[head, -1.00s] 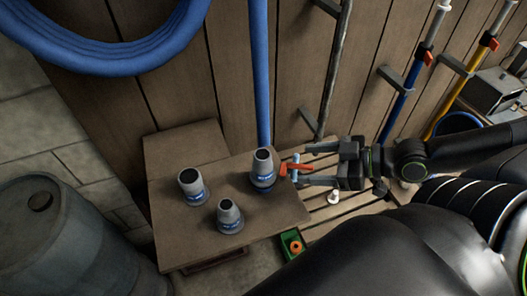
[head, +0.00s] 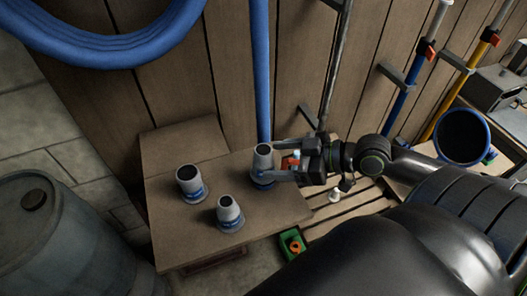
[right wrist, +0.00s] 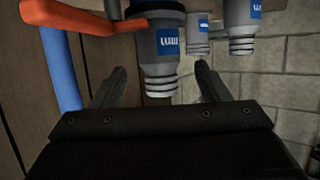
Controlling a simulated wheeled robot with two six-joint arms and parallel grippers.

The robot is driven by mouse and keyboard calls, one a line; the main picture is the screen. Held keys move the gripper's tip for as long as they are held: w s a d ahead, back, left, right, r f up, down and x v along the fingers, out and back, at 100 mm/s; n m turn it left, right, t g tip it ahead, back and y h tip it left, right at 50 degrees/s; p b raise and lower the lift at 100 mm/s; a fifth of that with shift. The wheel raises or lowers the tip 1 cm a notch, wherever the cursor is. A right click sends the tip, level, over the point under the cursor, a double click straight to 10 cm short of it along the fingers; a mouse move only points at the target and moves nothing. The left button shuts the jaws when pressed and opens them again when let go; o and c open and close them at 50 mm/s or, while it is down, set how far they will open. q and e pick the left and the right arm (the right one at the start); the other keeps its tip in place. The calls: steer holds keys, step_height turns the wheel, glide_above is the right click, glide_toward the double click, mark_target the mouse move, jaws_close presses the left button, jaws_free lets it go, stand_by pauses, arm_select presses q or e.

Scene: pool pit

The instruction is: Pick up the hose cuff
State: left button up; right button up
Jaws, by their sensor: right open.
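Three grey hose cuffs with blue labelled bands stand upright on a wooden table (head: 180,248). The back right cuff (head: 263,158) stands near the wall; the others are the left cuff (head: 188,180) and the front cuff (head: 228,210). My right gripper (head: 278,160) is open, its fingers pointing left at the back right cuff, one on each side of the line to it. In the right wrist view that cuff (right wrist: 160,55) appears inverted between the open fingers (right wrist: 158,78). I cannot tell whether they touch it. My left gripper is not in view.
An orange-handled fitting (right wrist: 65,20) is close to the right gripper. A blue vertical pipe (head: 261,75) runs down the plank wall behind the table. A barrel (head: 65,235) stands at left. A green box (head: 292,242) sits at the table's right front.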

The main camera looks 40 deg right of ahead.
mark_target(255, 159)
steer(key=shift+w+a+f, duration=0.2)
steer(key=shift+w+a, duration=0.2)
steer(key=shift+w, duration=0.05)
steer(key=shift+p+x, duration=0.35)
steer(key=shift+x, duration=0.75)
steer(key=shift+p+x, duration=0.3)
steer(key=shift+x, duration=1.15)
steer(key=shift+f, duration=0.15)
steer(key=c, duration=1.1)
steer(key=shift+o, duration=0.2)
steer(key=shift+r, duration=5.05)
